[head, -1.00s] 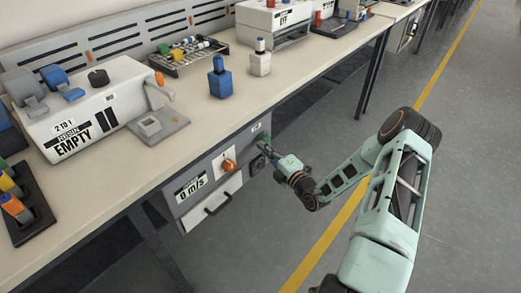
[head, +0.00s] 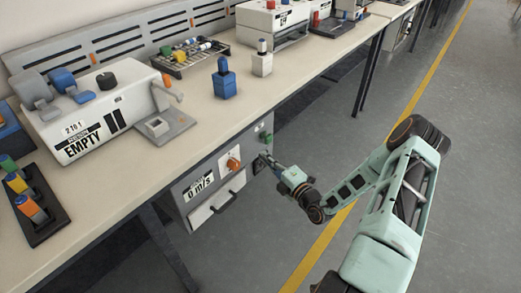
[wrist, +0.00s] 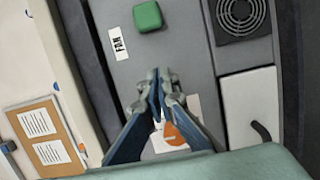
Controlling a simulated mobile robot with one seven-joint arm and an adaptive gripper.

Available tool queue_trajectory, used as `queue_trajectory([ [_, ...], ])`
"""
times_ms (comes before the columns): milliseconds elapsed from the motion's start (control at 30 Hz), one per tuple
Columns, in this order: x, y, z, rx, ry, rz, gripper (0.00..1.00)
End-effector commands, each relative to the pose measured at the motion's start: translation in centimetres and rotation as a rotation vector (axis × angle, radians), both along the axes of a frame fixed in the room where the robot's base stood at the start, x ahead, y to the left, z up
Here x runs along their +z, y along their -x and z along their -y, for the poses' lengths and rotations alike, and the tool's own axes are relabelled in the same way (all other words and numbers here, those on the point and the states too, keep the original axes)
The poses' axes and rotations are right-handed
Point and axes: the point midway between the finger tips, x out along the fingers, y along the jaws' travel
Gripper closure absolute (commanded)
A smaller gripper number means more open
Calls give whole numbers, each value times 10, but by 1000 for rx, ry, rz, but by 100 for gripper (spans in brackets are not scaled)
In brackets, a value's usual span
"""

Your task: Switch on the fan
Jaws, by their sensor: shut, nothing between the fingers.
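The grey fan cabinet (head: 185,201) hangs under the bench. Its green button (head: 266,137) sits high on the front; in the wrist view the green button (wrist: 147,16) is beside a FAN label (wrist: 117,42). My gripper (head: 264,156) is shut and empty, with its tips below the button in the head view. In the wrist view my gripper (wrist: 159,80) points toward the panel, its tips apart from the button. I cannot tell if they touch the panel. The display (head: 199,185) reads 0 m/s. An orange knob (head: 233,164) sits beside it, partly hidden in the wrist view.
A round black grille (wrist: 240,15) and a white drawer (wrist: 248,105) with a dark handle are on the same front. The bench top (head: 200,125) above holds a white machine (head: 95,118) and blue and white bottles. Open floor (head: 440,100) lies to the right.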

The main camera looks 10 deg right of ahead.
Motion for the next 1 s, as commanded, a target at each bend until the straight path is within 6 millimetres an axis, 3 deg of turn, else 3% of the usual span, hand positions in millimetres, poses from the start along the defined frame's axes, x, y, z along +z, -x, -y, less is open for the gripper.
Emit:
queue_trajectory([
  [100,2,25,11,-1,-1,-1,100],
  [333,1,54,22,1,0,1,100],
  [1000,1,61,23,9,6,2,100],
])
